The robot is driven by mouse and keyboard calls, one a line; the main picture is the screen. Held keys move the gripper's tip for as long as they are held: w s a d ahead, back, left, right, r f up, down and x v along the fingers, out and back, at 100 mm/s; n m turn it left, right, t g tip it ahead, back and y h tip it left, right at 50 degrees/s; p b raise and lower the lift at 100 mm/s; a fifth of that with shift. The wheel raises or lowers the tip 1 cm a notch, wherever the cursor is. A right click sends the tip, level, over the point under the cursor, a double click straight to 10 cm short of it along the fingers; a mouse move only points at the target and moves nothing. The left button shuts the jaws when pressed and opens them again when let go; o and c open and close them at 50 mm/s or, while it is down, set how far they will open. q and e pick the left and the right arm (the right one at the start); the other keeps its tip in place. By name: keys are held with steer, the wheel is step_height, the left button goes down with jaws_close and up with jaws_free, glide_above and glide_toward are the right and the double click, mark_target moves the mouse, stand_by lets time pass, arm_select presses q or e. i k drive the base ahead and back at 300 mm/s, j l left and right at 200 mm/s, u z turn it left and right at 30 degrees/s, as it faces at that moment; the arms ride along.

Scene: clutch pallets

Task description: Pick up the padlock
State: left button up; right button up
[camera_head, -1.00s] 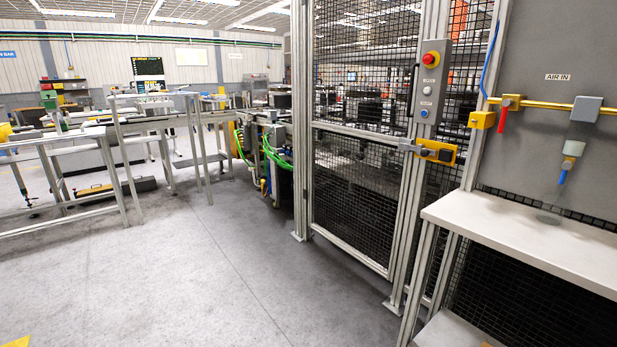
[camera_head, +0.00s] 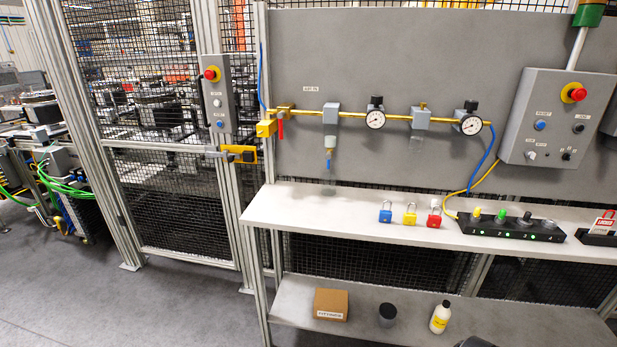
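Three padlocks stand in a row on the white upper shelf (camera_head: 310,207) of the bench. The blue padlock (camera_head: 385,213) is on the left, the yellow padlock (camera_head: 410,216) in the middle and the red padlock (camera_head: 434,218) on the right. Their shackles point up. Neither of my grippers is in view, and nothing touches the padlocks.
A black tray (camera_head: 508,230) with coloured items sits right of the padlocks. A box (camera_head: 331,304), a dark jar (camera_head: 387,315) and a white bottle (camera_head: 440,317) stand on the lower shelf. Gauges and a control box (camera_head: 556,120) hang above. Floor (camera_head: 150,305) is clear at left.

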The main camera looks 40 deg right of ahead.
mark_target(409, 219)
steer(key=z, duration=2.05)
